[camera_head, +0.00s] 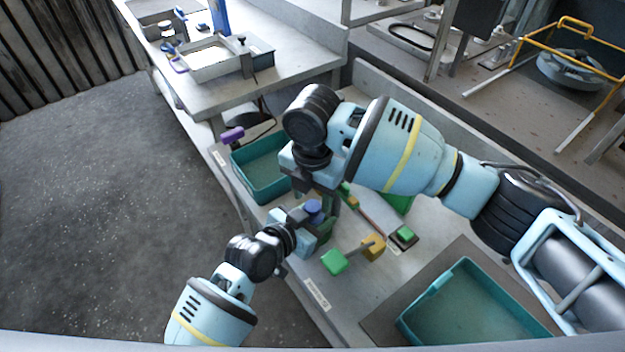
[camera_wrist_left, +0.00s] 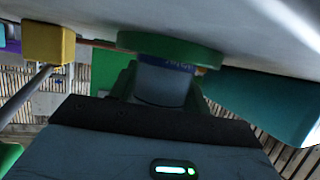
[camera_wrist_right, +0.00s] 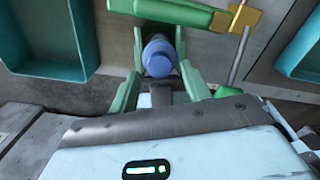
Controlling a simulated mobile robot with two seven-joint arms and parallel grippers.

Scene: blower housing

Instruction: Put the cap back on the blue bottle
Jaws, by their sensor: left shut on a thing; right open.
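The blue bottle (camera_wrist_left: 163,84) shows in the left wrist view as a grey-blue body with a dark blue band, against a green round piece (camera_wrist_left: 170,48). My left gripper (camera_head: 318,228) is shut on the bottle at the table's left edge. A round blue cap-like top (camera_head: 313,206) shows above that grip; it also shows in the right wrist view (camera_wrist_right: 160,58). My right gripper (camera_wrist_right: 160,36) is open, with its green fingers on either side of this blue top. I cannot tell whether the fingers touch it or how the cap sits on the neck.
A teal bin (camera_head: 262,192) stands behind the grippers, and another teal tray (camera_head: 440,283) lies at front right.

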